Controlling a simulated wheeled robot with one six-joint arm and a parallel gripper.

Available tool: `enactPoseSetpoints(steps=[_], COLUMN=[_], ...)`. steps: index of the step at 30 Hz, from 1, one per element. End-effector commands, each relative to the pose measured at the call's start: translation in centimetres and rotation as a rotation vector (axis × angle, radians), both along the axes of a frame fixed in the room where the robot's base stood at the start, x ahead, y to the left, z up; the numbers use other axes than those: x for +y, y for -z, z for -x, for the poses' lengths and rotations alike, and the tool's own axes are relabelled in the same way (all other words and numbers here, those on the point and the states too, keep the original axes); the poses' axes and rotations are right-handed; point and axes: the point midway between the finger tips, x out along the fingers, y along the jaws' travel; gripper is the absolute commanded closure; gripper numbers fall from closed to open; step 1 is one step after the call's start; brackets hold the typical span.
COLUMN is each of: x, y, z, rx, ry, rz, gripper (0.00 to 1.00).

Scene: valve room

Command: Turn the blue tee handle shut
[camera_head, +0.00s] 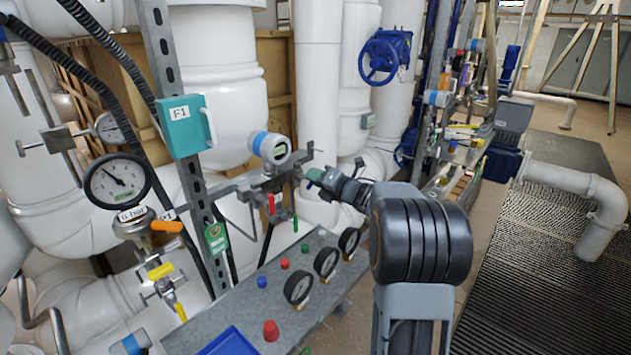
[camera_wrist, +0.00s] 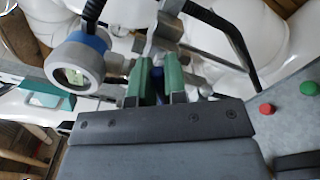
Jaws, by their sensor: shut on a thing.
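My gripper (camera_head: 314,176) reaches left to the valve fittings above the grey panel. In the wrist view its two green-padded fingers (camera_wrist: 158,82) are shut on a narrow dark blue piece, the blue tee handle (camera_wrist: 158,76). Most of the handle is hidden between the pads, so its angle is hard to tell. In the head view I cannot make out the handle behind the gripper. A round gauge with a blue band (camera_head: 270,147) sits just left of the gripper; it also shows in the wrist view (camera_wrist: 78,68).
A grey panel (camera_head: 225,318) with dial gauges (camera_head: 299,287) and coloured knobs lies below the gripper. A red lever (camera_head: 271,203) hangs close left of it. A metal post (camera_head: 183,130) carries a teal box (camera_head: 184,125). Grated floor (camera_head: 540,250) is open at right.

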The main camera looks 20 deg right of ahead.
Motion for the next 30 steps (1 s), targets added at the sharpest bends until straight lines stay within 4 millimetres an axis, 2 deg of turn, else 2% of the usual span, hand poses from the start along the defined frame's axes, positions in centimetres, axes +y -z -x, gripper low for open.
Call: enactPoseSetpoints(steps=[15, 30], x=[-0.29, -0.32], y=[0.47, 0.74], z=[-0.09, -0.10], rx=[0.175, 0.243], ry=[0.002, 0.002], rz=[-0.385, -0.535], gripper=[1.00, 1.00])
